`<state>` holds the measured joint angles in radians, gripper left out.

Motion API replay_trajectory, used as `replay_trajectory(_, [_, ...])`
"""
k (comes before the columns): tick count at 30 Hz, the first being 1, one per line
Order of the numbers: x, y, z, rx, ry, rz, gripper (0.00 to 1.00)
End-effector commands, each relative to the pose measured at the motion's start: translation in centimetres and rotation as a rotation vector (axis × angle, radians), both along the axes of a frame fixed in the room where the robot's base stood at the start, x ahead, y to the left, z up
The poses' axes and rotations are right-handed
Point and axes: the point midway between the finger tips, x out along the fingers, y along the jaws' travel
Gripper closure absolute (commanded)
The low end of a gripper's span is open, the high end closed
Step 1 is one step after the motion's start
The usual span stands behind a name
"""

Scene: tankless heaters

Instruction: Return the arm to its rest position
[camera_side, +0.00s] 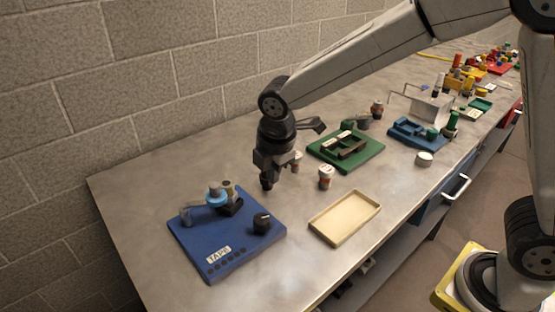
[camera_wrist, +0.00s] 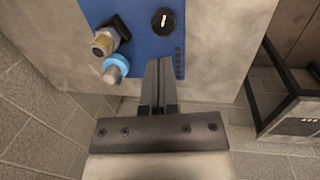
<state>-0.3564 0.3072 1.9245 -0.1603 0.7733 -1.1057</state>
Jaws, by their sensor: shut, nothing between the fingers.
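My gripper (camera_side: 267,184) hangs from my arm above the bench, just beyond the far right corner of a blue board in the side view. Its fingers are shut and empty. In the wrist view, the shut fingertips of my gripper (camera_wrist: 158,62) point over the near edge of the blue board (camera_wrist: 148,40). The blue board (camera_side: 238,262) carries a "TAPE" label, a light-blue ring piece (camera_side: 216,195) and a black knob (camera_side: 262,222). The light-blue piece (camera_wrist: 116,66) and the knob (camera_wrist: 164,20) also show in the wrist view.
An empty cream tray (camera_side: 345,218) lies to the right. A small bottle (camera_side: 325,177) stands near my gripper. A green board (camera_side: 365,150), a blue tray (camera_side: 412,134) and a metal box (camera_side: 428,105) sit farther back. A block wall (camera_side: 130,90) runs along the bench.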

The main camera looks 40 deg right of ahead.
Motion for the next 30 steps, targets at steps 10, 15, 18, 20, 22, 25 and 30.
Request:
replay_trajectory(10, [-5.0, -7.0, -2.5, 0.159, -0.035, -0.662, 1.0])
replay_trajectory(15, [-8.0, -9.8, -3.8, 0.235, -0.054, -0.99, 1.0])
replay_trajectory(18, [-9.8, -11.2, -4.4, 0.277, -0.065, -1.174, 1.0])
replay_trajectory(20, [-10.8, -11.9, -4.8, 0.298, -0.072, -1.271, 1.0])
replay_trajectory(22, [-11.8, -12.5, -5.2, 0.321, -0.078, -1.367, 1.0])
replay_trajectory(25, [-12.8, -13.1, -5.5, 0.344, -0.086, -1.466, 1.0])
replay_trajectory(30, [-13.5, -13.4, -5.8, 0.358, -0.09, -1.536, 1.0])
